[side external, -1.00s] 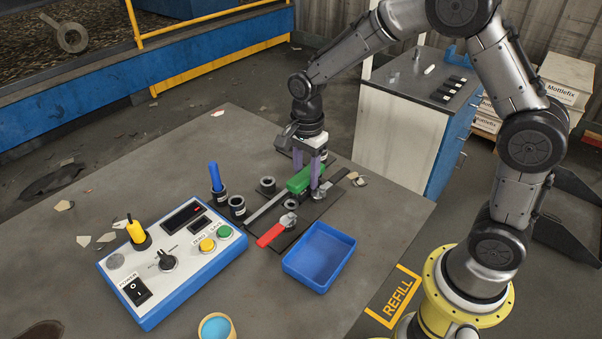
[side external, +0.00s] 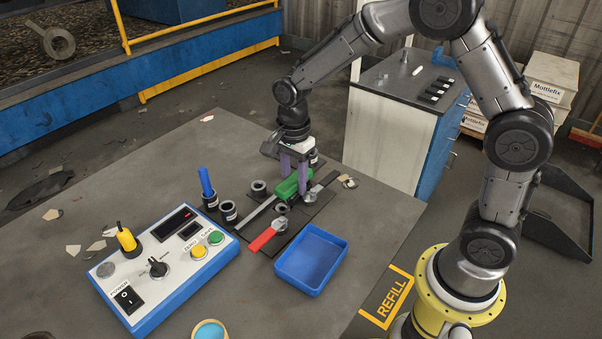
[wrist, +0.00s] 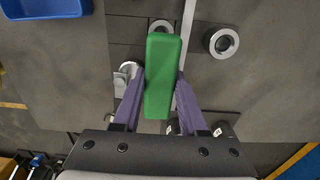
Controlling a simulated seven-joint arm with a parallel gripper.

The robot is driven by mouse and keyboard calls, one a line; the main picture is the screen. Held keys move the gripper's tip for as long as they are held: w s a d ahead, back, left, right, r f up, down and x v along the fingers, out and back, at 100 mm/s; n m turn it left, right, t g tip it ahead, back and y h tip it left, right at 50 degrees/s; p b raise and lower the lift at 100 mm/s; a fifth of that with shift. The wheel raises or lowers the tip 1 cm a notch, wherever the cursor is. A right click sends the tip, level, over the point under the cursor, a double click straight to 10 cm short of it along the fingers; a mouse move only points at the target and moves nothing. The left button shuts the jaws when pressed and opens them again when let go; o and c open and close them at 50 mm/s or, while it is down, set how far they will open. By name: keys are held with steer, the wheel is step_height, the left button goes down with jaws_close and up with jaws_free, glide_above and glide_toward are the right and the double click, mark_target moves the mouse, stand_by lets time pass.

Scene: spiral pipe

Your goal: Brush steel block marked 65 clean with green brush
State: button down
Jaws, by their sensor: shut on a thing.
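The green brush (side external: 287,189) is held between the two purple fingers of my gripper (side external: 294,184), low over the dark plate among the small metal parts. In the wrist view the green brush (wrist: 161,78) lies lengthwise between the fingertips of my gripper (wrist: 160,80). Its bristles are hidden beneath it, so I cannot tell whether they touch anything. Several round metal pieces stand around it, including a ring-topped one (side external: 259,187) to its left. I cannot read a 65 on any piece, so I cannot tell which is the steel block.
A red-handled clamp (side external: 266,236) and a blue tray (side external: 311,260) lie in front of the brush. A blue stick (side external: 206,182) stands in a dark cylinder at left. A control box (side external: 165,268) sits at front left. The table's back left is mostly clear.

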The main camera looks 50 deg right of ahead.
steer(key=shift+a+r, duration=0.1)
steer(key=shift+a, duration=0.6)
steer(key=shift+r, duration=4.05)
